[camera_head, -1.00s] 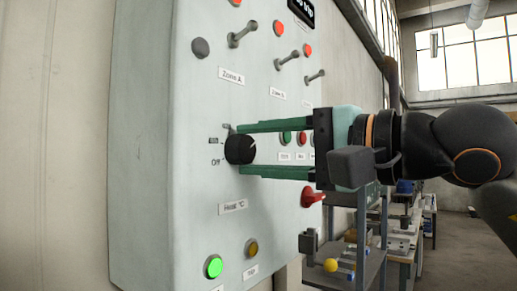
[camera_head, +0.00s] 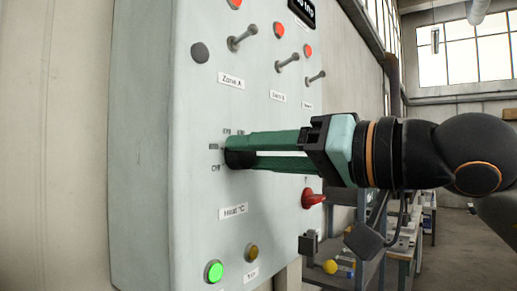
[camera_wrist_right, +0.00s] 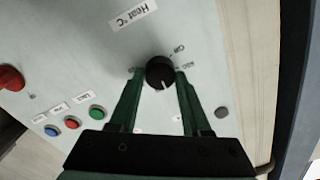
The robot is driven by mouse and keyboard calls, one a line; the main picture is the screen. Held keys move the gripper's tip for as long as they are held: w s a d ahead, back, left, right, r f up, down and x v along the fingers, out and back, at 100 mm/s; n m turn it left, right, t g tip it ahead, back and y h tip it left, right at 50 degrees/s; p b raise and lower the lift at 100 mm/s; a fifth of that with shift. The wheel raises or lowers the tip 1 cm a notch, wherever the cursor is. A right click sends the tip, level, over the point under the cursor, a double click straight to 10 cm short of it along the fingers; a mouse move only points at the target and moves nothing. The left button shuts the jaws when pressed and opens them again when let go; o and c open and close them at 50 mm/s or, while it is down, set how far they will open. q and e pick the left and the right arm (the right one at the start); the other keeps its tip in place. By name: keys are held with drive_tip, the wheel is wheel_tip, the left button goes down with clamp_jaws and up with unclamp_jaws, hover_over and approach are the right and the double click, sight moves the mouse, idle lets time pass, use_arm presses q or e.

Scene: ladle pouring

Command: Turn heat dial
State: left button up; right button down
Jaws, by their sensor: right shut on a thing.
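The black round heat dial (camera_head: 238,153) is on the front of the grey control panel, above the label "Heat °C" (camera_head: 233,211). My right gripper (camera_head: 240,152) reaches in from the right, with its green fingers shut on the dial. In the head view the fingers partly cover the dial. In the right wrist view the dial (camera_wrist_right: 160,73) sits between the fingertips (camera_wrist_right: 158,76), and a white pointer mark shows on its lower side. Small scale labels stand around the dial, including "Off" (camera_head: 215,167). My left gripper is not in view.
Toggle levers (camera_head: 242,38) and red lamps (camera_head: 277,30) are above the dial. A lit green button (camera_head: 214,271) and an amber one (camera_head: 252,251) are below. A red knob (camera_head: 312,199) is beneath my right gripper. Shelves with a yellow ball (camera_head: 330,267) stand behind.

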drive_tip(key=shift+n+p, duration=0.35)
drive_tip(key=shift+n, duration=1.95)
drive_tip(key=shift+c, duration=1.8)
unclamp_jaws()
drive_tip(key=b+v, duration=0.2)
drive_tip(key=v, duration=1)
drive_tip(key=shift+s+d+b, duration=0.15)
drive_tip(key=shift+d+b, duration=0.05)
drive_tip(key=shift+b, duration=0.2)
